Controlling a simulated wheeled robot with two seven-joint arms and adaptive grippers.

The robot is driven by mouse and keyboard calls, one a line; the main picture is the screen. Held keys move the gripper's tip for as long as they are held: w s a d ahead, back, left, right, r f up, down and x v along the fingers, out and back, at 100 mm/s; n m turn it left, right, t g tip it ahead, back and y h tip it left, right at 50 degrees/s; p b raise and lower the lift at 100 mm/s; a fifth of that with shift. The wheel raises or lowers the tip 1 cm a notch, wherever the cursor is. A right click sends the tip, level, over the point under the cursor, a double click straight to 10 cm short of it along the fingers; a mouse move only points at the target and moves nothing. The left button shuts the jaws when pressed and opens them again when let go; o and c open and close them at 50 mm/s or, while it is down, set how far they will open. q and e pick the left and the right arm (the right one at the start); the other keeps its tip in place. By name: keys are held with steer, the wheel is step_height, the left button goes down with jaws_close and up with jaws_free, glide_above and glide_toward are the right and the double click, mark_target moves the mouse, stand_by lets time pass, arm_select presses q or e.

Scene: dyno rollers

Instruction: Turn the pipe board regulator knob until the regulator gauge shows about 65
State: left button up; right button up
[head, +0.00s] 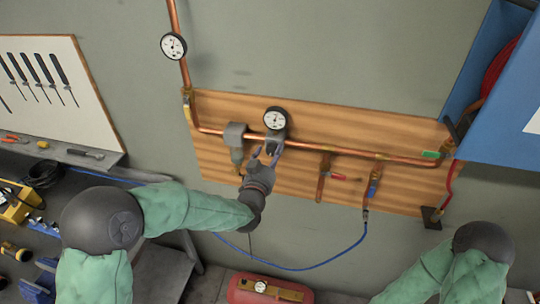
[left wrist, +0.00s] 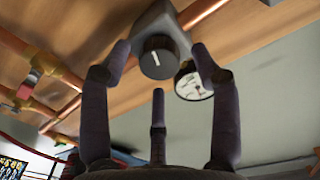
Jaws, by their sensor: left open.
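The regulator is a grey body (head: 279,134) on the copper pipe of the wooden pipe board (head: 400,125). Its round regulator gauge (head: 274,118) has a white face; the reading is too small to tell. The black regulator knob (left wrist: 157,58) with a pale mark shows in the left wrist view, with the gauge (left wrist: 194,86) at its lower right. My left gripper (head: 266,154) is open just below the regulator. In the left wrist view its fingers (left wrist: 158,75) spread on both sides of the knob, with no clear contact. My right gripper is out of view.
A second gauge (head: 173,46) sits on the vertical pipe at upper left. A grey filter unit (head: 235,135) is left of the regulator. Red-handled (head: 338,177) and blue-handled (head: 373,187) valves are to the right. A blue hose (head: 300,268) hangs below, above a red tank (head: 268,289).

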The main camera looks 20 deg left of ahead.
arm_select(q)
steer(key=shift+w, duration=0.1)
steer(key=c, duration=1.2)
steer(key=shift+o, duration=0.2)
steer(key=n+b, duration=0.7)
steer(key=b, duration=0.4)
steer(key=shift+f, duration=0.15)
steer(key=shift+r+n+b, duration=0.2)
steer(key=shift+n+b, duration=0.9)
steer(key=shift+b, duration=0.2)
